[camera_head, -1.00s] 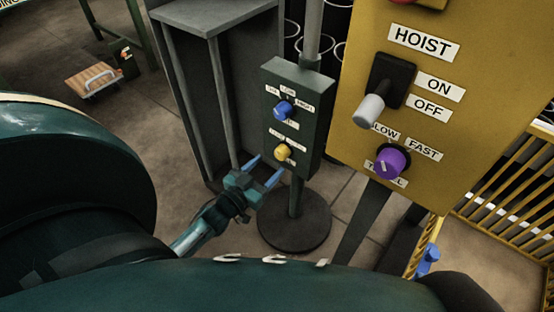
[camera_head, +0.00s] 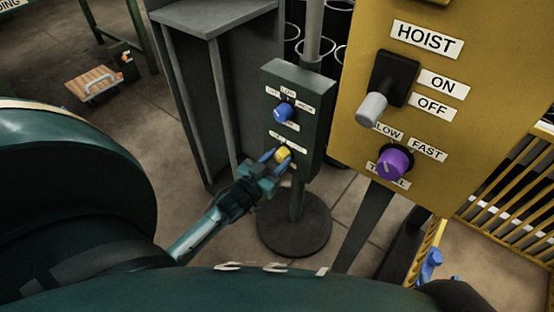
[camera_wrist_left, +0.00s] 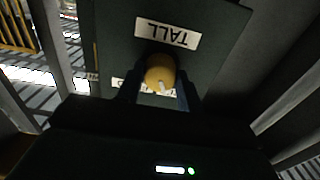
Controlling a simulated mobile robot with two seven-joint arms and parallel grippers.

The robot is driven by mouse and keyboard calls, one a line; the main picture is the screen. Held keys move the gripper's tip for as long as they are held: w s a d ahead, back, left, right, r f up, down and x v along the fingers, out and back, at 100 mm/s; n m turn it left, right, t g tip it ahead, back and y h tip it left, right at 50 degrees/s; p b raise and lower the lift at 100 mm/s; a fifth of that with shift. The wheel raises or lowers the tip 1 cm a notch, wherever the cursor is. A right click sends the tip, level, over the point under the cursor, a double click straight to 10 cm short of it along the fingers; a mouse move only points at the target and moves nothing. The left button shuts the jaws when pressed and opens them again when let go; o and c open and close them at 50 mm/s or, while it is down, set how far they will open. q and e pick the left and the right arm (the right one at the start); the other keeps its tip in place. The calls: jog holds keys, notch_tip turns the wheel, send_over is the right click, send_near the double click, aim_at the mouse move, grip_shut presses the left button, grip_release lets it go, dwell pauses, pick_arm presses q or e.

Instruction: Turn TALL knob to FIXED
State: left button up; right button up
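The yellow knob (camera_head: 282,153) sits low on a dark green control box (camera_head: 313,140). In the left wrist view the yellow knob (camera_wrist_left: 160,73) has a white mark on its lower part. A label reading TALL (camera_wrist_left: 168,32) appears upside down above it there. Another label below is mostly hidden by the fingers. My left gripper (camera_head: 275,158) is at the knob, one finger on each side. The fingers look a little apart from the knob, though contact is hard to judge. A small blue part at the lower right seems to be my right gripper (camera_head: 430,266); its fingers are unclear.
A blue knob (camera_head: 284,112) with labels sits above on the same box. A yellow panel (camera_head: 475,60) at right carries a HOIST lever (camera_head: 375,106) and a purple knob (camera_head: 394,162). A grey cabinet (camera_head: 215,20) stands left of the box.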

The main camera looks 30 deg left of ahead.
pick_arm(q)
jog(key=c, duration=0.4)
jog(key=shift+m, duration=0.4)
jog(key=m, duration=0.5)
jog(key=shift+p, duration=0.4)
jog(key=m, duration=0.5)
jog(key=shift+m, duration=0.5)
pick_arm(e)
jog(key=shift+s, duration=0.1)
pick_arm(q)
jog(key=shift+m, duration=0.3)
jog(key=o, duration=1)
